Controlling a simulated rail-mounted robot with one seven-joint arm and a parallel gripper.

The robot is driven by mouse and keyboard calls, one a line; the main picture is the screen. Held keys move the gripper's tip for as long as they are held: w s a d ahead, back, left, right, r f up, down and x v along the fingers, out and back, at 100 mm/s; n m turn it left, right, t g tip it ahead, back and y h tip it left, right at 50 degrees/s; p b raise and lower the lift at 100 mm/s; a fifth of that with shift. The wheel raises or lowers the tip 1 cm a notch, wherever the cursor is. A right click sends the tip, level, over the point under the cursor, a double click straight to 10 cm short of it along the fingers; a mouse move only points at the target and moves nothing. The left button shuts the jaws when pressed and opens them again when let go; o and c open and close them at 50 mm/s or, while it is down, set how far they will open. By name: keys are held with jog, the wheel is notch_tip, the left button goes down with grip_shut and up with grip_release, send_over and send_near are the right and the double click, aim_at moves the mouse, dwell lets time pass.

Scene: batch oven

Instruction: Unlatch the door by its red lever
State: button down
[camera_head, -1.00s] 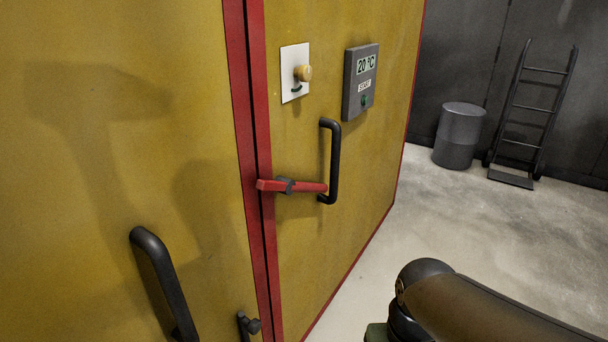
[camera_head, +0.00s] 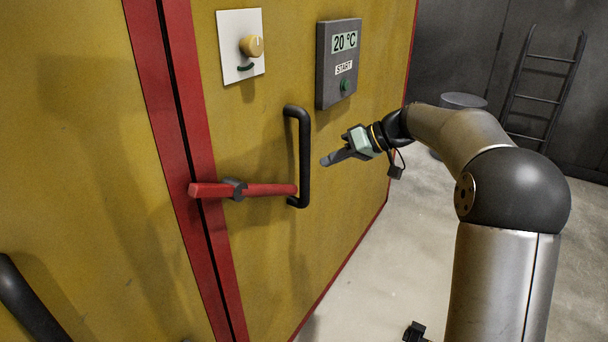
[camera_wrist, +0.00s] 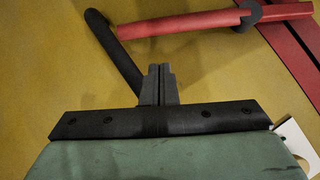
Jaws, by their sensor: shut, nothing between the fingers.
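The red lever (camera_head: 265,189) lies about level across the seam between the two yellow oven door leaves, turning on a dark pivot collar. Its right end reaches the black vertical handle (camera_head: 304,150) on the right leaf. My gripper (camera_head: 324,162) is to the right of this handle, in front of the right leaf, apart from both lever and handle. In the wrist view, the red lever (camera_wrist: 185,22) crosses the top and the black handle (camera_wrist: 112,48) slants at upper left. The fingers (camera_wrist: 157,82) are shut together and empty.
A white plate with a yellow knob (camera_head: 251,46) and a grey control panel (camera_head: 338,65) reading 20 °C are above the handle. Another black handle (camera_head: 25,300) is at lower left.

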aim_at(302, 163)
jog(key=w, duration=0.2)
jog(key=d, duration=0.1)
jog(key=shift+w+r+n+y, duration=0.3)
jog(key=shift+w+r, duration=0.1)
jog(key=p+x, duration=0.1)
jog(key=x, duration=0.8)
jog(key=shift+a, duration=0.3)
jog(key=f, duration=0.1)
jog(key=a+f, duration=0.1)
jog(key=s+a+f, duration=0.1)
jog(key=f, duration=0.1)
